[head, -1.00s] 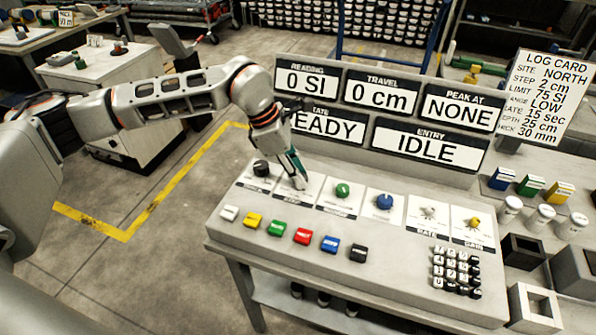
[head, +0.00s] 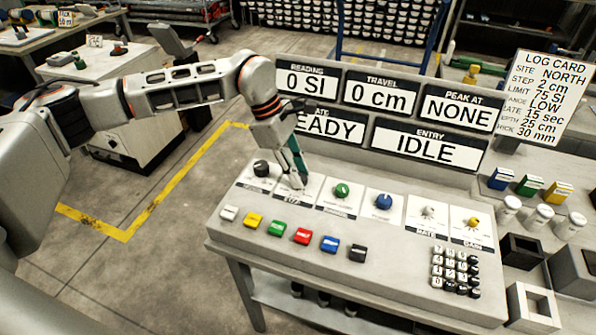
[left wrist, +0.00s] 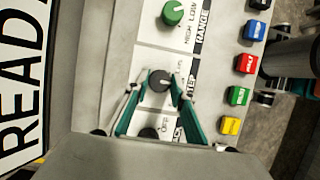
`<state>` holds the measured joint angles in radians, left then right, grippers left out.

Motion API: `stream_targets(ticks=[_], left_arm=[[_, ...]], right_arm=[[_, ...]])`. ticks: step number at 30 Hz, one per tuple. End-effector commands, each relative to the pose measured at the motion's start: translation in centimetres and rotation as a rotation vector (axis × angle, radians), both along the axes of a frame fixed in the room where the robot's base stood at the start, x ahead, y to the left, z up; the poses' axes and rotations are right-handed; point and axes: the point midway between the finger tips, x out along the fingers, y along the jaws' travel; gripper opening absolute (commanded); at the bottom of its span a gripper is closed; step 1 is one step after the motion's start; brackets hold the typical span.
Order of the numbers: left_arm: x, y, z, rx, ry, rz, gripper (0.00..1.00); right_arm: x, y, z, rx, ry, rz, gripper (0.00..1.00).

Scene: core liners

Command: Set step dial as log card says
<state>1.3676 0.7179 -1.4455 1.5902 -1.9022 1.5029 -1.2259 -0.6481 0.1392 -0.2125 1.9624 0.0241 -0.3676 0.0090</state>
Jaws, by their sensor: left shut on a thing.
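The step dial (left wrist: 159,80) is a dark round knob on a white plate labelled STEP, in the left wrist view. My left gripper (head: 296,183) reaches down onto it, fingers pointing at the panel. In the left wrist view its two green-backed fingers (left wrist: 154,88) sit on either side of the knob and are shut on it. The fingers hide the knob in the head view, and I cannot read its exact setting. The log card (head: 543,98) at the right reads STEP 2 cm. My right gripper is not in view.
A dark dial (head: 261,169) sits left of the step plate; a green range dial (head: 342,190) and a blue dial (head: 384,201) sit to its right. Coloured buttons (head: 277,228) line the front. The entry display (head: 429,149) reads IDLE. A keypad (head: 456,270) is at the right.

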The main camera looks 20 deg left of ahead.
Motion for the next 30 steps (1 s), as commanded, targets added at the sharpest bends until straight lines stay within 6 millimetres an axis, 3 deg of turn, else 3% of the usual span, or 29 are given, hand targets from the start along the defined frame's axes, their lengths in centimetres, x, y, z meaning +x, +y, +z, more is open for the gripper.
stream_targets(ticks=[4,5,6,7,20,30], left_arm=[[0.1,0.0,0.1,0.0,-0.002,0.001,0.03],[0.1,0.0,0.1,0.0,-0.002,0.001,0.29],[0.1,0.0,0.1,0.0,-0.001,0.002,0.4],[0.1,0.0,0.1,0.0,-0.001,0.002,0.41],[0.1,0.3,0.7,0.0,-0.002,0.003,0.41],[0.2,2.7,6.5,0.001,-0.005,0.004,0.41]], right_arm=[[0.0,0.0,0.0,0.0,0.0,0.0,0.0],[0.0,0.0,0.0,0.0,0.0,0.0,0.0],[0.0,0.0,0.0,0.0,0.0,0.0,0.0],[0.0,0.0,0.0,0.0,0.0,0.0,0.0],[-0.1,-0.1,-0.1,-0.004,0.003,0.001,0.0],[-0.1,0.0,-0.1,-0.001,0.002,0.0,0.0]])
